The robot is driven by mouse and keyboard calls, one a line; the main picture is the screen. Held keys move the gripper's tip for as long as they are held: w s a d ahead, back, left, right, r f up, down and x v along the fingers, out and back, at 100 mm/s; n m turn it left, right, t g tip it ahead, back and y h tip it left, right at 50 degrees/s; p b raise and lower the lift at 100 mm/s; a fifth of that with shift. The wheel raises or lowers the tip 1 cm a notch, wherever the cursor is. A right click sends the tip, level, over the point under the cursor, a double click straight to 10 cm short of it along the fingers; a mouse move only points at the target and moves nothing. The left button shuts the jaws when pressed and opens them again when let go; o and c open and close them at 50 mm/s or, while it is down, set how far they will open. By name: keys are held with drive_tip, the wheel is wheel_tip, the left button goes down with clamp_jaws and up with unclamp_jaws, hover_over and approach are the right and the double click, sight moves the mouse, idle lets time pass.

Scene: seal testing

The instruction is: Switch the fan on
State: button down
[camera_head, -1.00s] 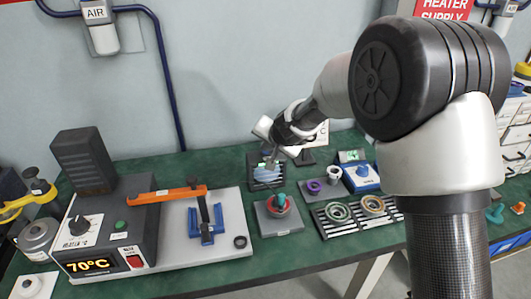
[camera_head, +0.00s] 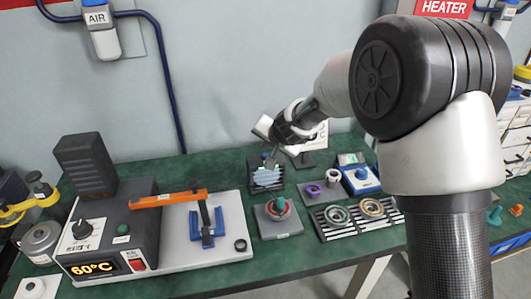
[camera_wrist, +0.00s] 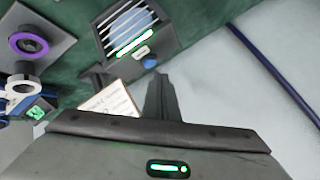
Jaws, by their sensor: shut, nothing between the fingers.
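The fan (camera_head: 266,180) is a small dark box with pale blue strips across its front, at the back middle of the green table. In the wrist view the fan (camera_wrist: 120,33) shows a lit green bar (camera_wrist: 135,43) and a blue button (camera_wrist: 151,62) by its edge. My gripper (camera_head: 269,160) is at the fan's top edge in the head view, shut and empty. In the wrist view its dark finger (camera_wrist: 162,95) points towards the blue button. I cannot tell whether it touches the button.
A heater box (camera_head: 115,242) reading 60°C stands at left with an orange lever (camera_head: 168,198). A grey block with a red and teal part (camera_head: 278,208) is in front of the fan. A slotted rack with rings (camera_head: 350,228) and a blue device (camera_head: 360,180) stand to the right.

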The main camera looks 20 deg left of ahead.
drive_tip(key=shift+r+p, duration=2.1)
drive_tip(key=shift+r, duration=0.5)
